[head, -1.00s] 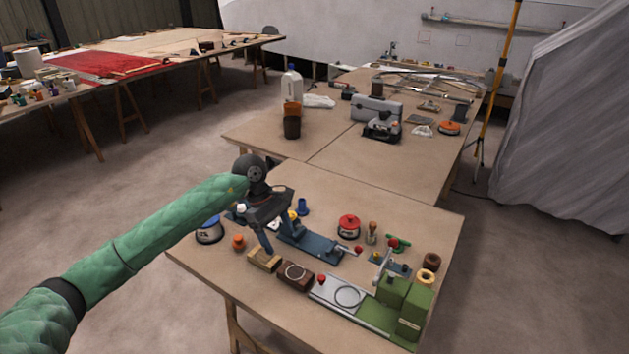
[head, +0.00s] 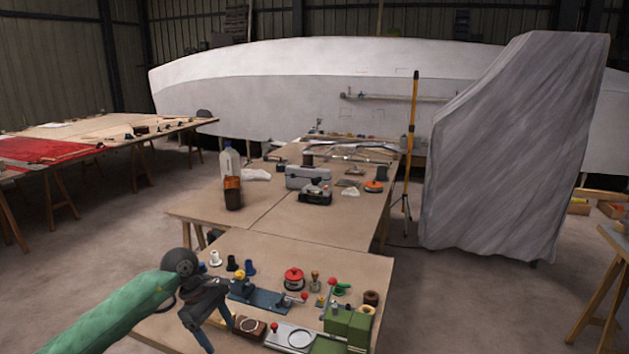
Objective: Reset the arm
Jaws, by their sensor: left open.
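My left gripper (head: 218,333) hangs at the end of my green-sleeved left arm, over the left front part of the near table (head: 320,250). Its fingers are apart and nothing shows between them. It is just left of a blue vise-like tool (head: 262,298) and a brown block with a ring (head: 249,327). I cannot tell whether it touches the tabletop. My right gripper is not in the head view.
The near table also holds a red round container (head: 294,278), a green block device (head: 348,325) and several small pieces. Behind are a grey case (head: 306,177), an amber bottle (head: 232,193) and a yellow pole (head: 411,130). A grey draped sheet (head: 505,150) stands right.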

